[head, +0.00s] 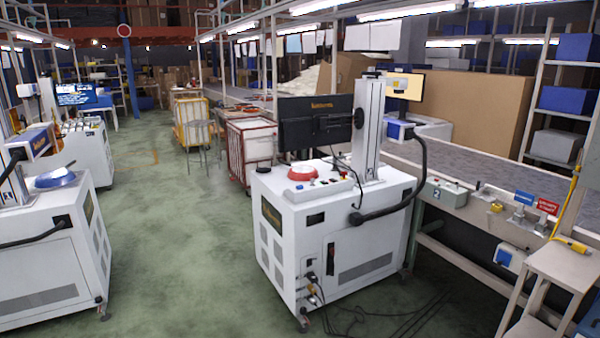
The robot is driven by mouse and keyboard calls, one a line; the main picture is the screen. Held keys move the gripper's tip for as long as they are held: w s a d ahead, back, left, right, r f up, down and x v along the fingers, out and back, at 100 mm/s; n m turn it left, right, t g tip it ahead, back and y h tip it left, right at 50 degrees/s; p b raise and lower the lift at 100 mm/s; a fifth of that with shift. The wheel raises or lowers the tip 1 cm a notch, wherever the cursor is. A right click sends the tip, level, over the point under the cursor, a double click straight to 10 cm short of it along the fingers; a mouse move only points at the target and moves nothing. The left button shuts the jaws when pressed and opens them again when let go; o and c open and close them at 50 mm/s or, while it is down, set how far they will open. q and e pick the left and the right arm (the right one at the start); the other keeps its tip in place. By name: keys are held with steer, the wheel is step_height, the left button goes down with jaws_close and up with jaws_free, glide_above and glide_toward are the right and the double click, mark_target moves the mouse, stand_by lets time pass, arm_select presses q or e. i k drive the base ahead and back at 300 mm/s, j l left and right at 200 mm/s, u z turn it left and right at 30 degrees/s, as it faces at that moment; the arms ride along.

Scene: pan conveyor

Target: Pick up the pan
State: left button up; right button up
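I see nothing that is clearly a pan. A small red round object (303,173) with a pale base sits on top of the white machine cabinet (335,225) in the middle. A blue round object (55,178) lies on the white cabinet (45,255) at the left. Both are too small to tell whether either is a pan. Neither of my grippers is in view.
A long grey conveyor (480,178) runs along the right, with a control box (445,193) on its front side. Cables (385,318) lie by the middle cabinet. The green floor (180,235) between the cabinets is clear.

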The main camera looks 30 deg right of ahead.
mark_target(302, 172)
steer(key=i, duration=0.9)
steer(key=i+z, duration=0.1)
steer(key=i, duration=0.75)
steer(key=i+j, duration=0.15)
steer(key=i, duration=0.75)
steer(key=i+z, duration=0.1)
steer(key=i, duration=0.75)
steer(key=j, duration=0.1)
